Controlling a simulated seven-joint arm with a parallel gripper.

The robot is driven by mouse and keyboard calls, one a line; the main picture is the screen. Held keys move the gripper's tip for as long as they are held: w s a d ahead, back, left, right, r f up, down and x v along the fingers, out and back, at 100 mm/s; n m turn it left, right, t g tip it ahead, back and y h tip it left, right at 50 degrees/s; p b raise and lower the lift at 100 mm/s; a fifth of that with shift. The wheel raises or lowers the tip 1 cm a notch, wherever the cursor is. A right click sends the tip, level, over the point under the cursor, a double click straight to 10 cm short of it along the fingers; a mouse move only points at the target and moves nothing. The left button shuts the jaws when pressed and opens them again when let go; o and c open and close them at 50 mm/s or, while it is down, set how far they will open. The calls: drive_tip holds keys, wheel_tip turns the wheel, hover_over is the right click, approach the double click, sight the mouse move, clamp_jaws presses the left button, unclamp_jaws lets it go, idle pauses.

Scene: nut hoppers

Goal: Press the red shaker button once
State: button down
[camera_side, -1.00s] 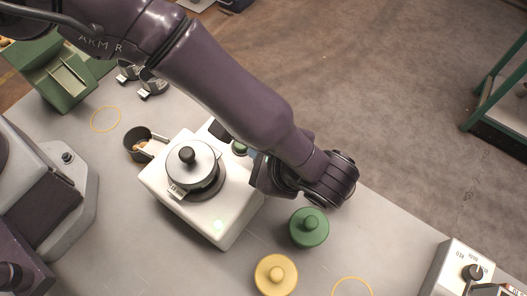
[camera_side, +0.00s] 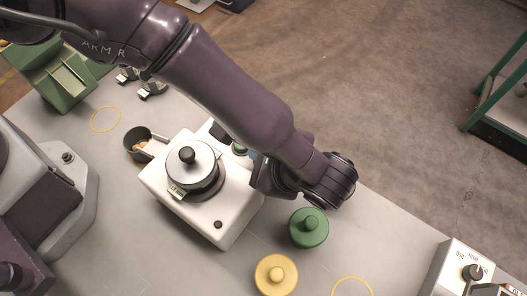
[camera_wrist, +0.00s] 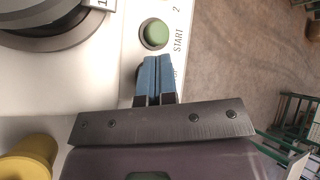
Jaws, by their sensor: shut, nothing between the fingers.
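The white shaker box (camera_side: 158,196) stands on the grey table with a round metal lidded pot (camera_side: 187,160) on top. In the wrist view its panel (camera_wrist: 90,85) carries a green button (camera_wrist: 155,34) marked START. My gripper (camera_wrist: 155,60) is shut and empty, its blue fingertips at the panel just below the green button, over a partly covered label. No red button shows; that spot is hidden by the fingers, with a dark edge beside them. Contact cannot be told for certain. The small round lamp (camera_side: 217,224) on the box is dark.
A dark cup (camera_side: 136,142) with brown pieces is left of the box. A green knobbed lid (camera_side: 309,229) and a yellow one (camera_side: 276,274) lie to its right and front. A dial box (camera_side: 455,270) stands at lower right. A green hopper (camera_side: 65,78) is far left.

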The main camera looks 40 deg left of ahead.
drive_tip(key=shift+r, duration=0.8)
drive_tip(key=shift+r, duration=2.5)
